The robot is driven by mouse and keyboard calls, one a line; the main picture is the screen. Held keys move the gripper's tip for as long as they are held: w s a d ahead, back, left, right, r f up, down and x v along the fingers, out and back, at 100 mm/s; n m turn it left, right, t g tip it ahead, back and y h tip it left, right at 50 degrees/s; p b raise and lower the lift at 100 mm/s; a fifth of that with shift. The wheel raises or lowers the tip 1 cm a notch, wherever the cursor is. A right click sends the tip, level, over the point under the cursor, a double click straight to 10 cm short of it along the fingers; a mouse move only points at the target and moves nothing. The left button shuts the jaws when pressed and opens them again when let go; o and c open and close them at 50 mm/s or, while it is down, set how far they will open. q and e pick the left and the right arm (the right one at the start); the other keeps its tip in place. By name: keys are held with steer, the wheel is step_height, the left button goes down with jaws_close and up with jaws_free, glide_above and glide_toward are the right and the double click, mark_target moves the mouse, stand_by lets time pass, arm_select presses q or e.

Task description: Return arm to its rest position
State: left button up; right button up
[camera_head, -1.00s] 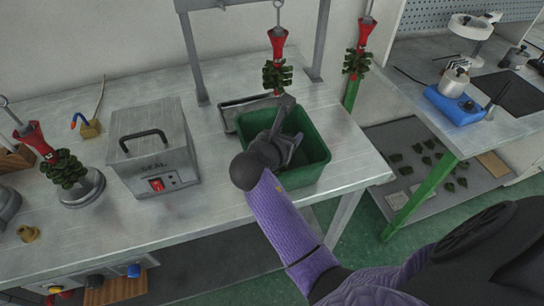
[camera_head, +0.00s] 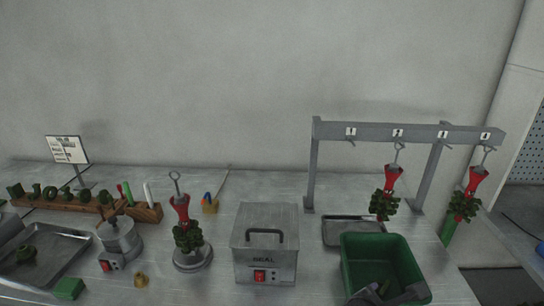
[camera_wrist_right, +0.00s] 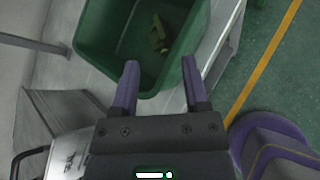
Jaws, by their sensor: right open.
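My right gripper (camera_wrist_right: 160,65) is open in the right wrist view, with nothing between its two purple-grey fingers. It is over the near side of a green bin (camera_wrist_right: 98,28), with small green pieces (camera_wrist_right: 158,35) lying on the bin's floor. In the head view only a dark part of the right gripper (camera_head: 392,291) shows at the bottom edge, in front of and overlapping the green bin (camera_head: 378,250). The rest of that arm is out of view. My left gripper is in neither view.
A grey metal box (camera_head: 265,240) stands left of the bin. A grey rack (camera_head: 330,132) behind carries two red-and-green wax trees (camera_head: 384,200). Another tree (camera_head: 186,235) stands on a round base. A tray (camera_head: 350,226) lies behind the bin.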

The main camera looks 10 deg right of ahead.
steer(key=s+a+f+m+g+y, duration=0.2)
steer(key=s+a+m+y, duration=0.35)
steer(key=s+m, duration=0.35)
steer(key=s+a+f+m+g+y, duration=0.1)
steer(key=s+a+m+y, duration=0.3)
steer(key=s+a+m, duration=0.45)
steer(key=s+d+f+g+b, duration=0.1)
steer(key=s+f, duration=0.1)
steer(key=f, duration=0.8)
steer(key=s+d+f+g+b, duration=0.1)
steer(key=f+b, duration=0.1)
steer(key=f, duration=0.8)
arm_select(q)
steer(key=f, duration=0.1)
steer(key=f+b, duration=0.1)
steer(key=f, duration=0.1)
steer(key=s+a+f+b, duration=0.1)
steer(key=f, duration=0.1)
arm_select(e)
steer(key=s+d+f+g, duration=0.1)
steer(key=s+d+f, duration=0.1)
steer(key=s+f, duration=1.1)
steer(key=shift+s+d, duration=0.35)
steer(key=shift+s, duration=0.15)
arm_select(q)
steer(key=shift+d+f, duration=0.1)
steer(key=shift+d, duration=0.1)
arm_select(e)
steer(key=shift+f, duration=0.1)
